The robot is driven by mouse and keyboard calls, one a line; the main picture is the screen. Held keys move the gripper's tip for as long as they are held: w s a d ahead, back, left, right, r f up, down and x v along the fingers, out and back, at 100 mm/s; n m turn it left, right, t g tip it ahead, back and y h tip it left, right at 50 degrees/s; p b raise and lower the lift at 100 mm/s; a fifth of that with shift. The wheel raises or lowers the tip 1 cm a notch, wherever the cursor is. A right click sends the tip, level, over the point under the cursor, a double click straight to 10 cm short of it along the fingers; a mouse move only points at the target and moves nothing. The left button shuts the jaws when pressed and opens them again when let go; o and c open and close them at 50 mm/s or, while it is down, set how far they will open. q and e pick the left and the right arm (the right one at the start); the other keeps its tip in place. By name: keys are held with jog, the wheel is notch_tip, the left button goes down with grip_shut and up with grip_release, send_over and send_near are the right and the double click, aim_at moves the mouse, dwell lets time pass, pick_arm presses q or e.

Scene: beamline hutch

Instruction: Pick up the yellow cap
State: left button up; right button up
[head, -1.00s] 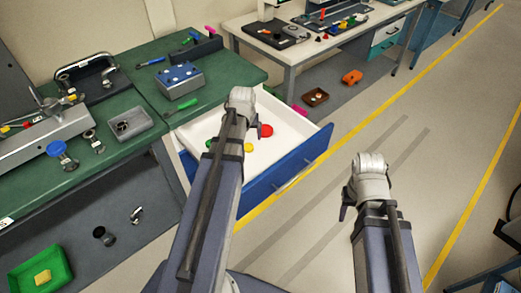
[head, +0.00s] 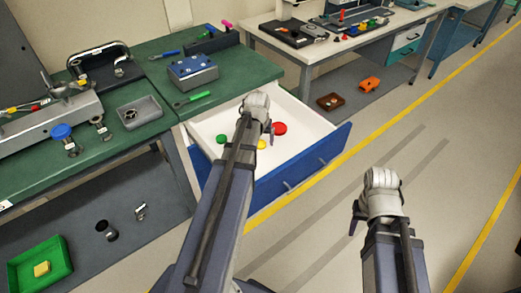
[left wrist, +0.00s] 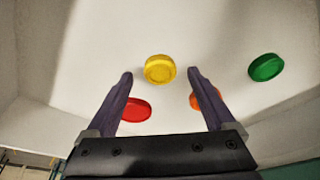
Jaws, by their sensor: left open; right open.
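The yellow cap (left wrist: 159,69) lies on the white floor of the open drawer; in the head view it shows (head: 262,144) just beside my left arm. In the left wrist view it sits beyond and between the fingertips of my left gripper (left wrist: 160,75), which is open and empty. In the head view my left gripper (head: 262,130) is over the drawer, its fingers partly hidden by my arm. A red cap (left wrist: 137,109), an orange cap (left wrist: 205,98) and a green cap (left wrist: 266,67) lie around the yellow one. My right gripper (head: 355,218) is open over the floor.
The drawer (head: 313,127) has a blue front and raised walls and stands out from the green workbench (head: 141,67). A blue box (head: 192,74) and a green-handled tool (head: 193,98) lie near its edge. The floor right of the drawer is clear.

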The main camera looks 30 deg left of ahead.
aim_at(260, 144)
pick_arm(q)
jog(key=shift+w+f, duration=0.15)
jog(key=shift+f, duration=0.45)
jog(key=shift+r, duration=0.1)
pick_arm(e)
jog(key=shift+f, duration=0.45)
pick_arm(q)
grip_shut()
jog(key=shift+r, duration=0.15)
pick_arm(e)
jog(key=shift+r, duration=0.1)
pick_arm(q)
notch_tip(260, 144, up, 10)
jog(key=p, duration=1)
pick_arm(e)
notch_tip(260, 144, up, 10)
